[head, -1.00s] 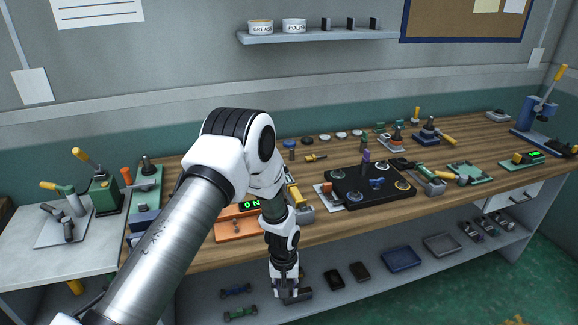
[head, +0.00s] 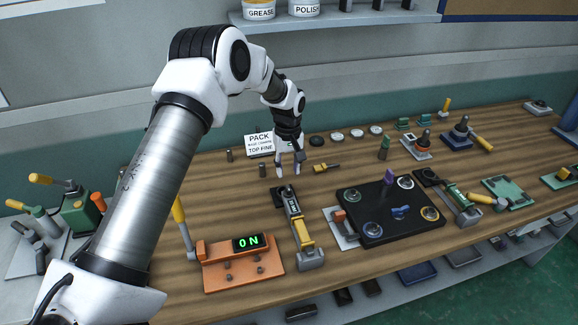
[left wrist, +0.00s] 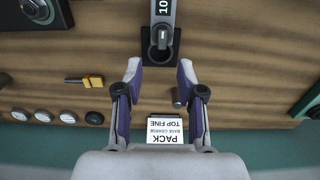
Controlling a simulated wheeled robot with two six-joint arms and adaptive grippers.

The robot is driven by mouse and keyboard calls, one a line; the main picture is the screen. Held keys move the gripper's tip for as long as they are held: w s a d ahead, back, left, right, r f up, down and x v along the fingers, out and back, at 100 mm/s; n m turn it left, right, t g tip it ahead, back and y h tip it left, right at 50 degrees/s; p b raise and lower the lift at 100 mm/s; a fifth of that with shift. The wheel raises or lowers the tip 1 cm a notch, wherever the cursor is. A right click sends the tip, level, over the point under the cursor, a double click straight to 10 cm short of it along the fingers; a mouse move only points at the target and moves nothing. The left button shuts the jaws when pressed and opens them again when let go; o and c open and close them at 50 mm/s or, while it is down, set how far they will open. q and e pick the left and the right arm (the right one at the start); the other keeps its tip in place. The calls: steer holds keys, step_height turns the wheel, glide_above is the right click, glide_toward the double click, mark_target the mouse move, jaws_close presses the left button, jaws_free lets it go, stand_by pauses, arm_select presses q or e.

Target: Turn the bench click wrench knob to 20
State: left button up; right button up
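A click wrench (head: 294,215) lies on the wooden bench in the head view, with a grey body, a dark label and a yellow part (head: 302,234) towards the near end. In the left wrist view the wrench (left wrist: 163,14) enters from the top edge, with "10" on its dark label. Its rounded grey end (left wrist: 160,42) sits over a black square base. My left gripper (head: 289,172) is open and empty above the bench, just beyond the wrench's far end. Its fingertips (left wrist: 160,72) are apart, with the wrench end between and ahead of them. My right gripper is not in view.
An orange "ON" device (head: 243,270) with a yellow-handled lever stands left of the wrench. A black plate with round parts (head: 375,232) stands to its right. A "PACK" sign (head: 259,144) and a yellow-handled tool (head: 326,168) are near my gripper.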

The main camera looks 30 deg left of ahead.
mark_target(288, 188)
arm_select(q)
steer(key=shift+f, duration=0.25)
steer(key=f, duration=0.1)
steer(key=s+f+p, duration=0.1)
steer(key=d+f+p, duration=0.1)
steer(key=shift+s+d+f, duration=0.1)
steer(key=shift+s, duration=0.2)
steer(key=f, duration=0.2)
steer(key=shift+w+a+f, duration=0.3)
steer(key=shift+w+f, duration=0.05)
steer(key=shift+f, duration=0.05)
steer(key=shift+w+a+f, duration=0.1)
steer(key=shift+w+f, duration=0.05)
steer(key=shift+f, duration=0.15)
steer(key=shift+r, duration=0.15)
steer(key=shift+c, duration=0.3)
steer(key=shift+s+d+r, duration=0.1)
steer(key=shift+s+d, duration=0.1)
steer(key=shift+s, duration=0.05)
jaws_close()
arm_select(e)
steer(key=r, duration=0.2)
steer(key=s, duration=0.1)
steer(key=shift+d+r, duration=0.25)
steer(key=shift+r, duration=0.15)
